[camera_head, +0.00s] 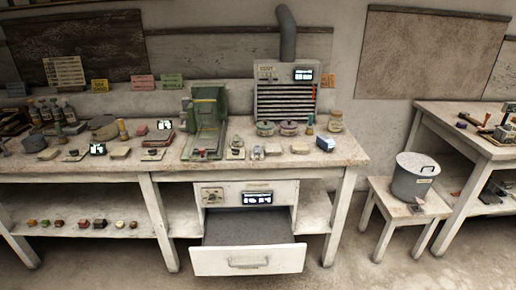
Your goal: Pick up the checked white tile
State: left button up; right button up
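Several small pale flat pieces lie along the front of the long workbench (120,168). One pale piece (120,152) is left of the green machine, another pale piece (300,148) is right of it, and a third pale piece (48,154) is near the left end. They are too small for me to tell whether any carries a check pattern, so I cannot pick out the checked white tile. Neither of my grippers shows in the head view.
A green machine (207,112) and a grey vented unit (285,92) stand on the bench. A drawer (247,261) stands open below, jutting forward. A grey pot (413,178) sits on a stool (400,206). Another table (470,140) is at right. The floor between stool and bench is clear.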

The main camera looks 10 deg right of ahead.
aim_at(275, 148)
jog(key=l+u, duration=0.1)
jog(key=u, duration=0.3)
jog(key=i+l+u, duration=0.1)
jog(key=u, duration=0.25)
jog(key=l+u, duration=0.2)
jog(key=u, duration=0.2)
jog(key=l+u, duration=0.55)
jog(key=l, duration=0.3)
jog(key=k+l+u, duration=0.1)
jog(key=l, duration=0.35)
jog(key=l+u, duration=0.15)
jog(key=l, duration=0.3)
jog(key=k+l+u, duration=0.1)
jog(key=l, duration=0.35)
jog(key=k+l+u, duration=0.15)
jog(key=l, duration=0.25)
jog(key=k, duration=0.1)
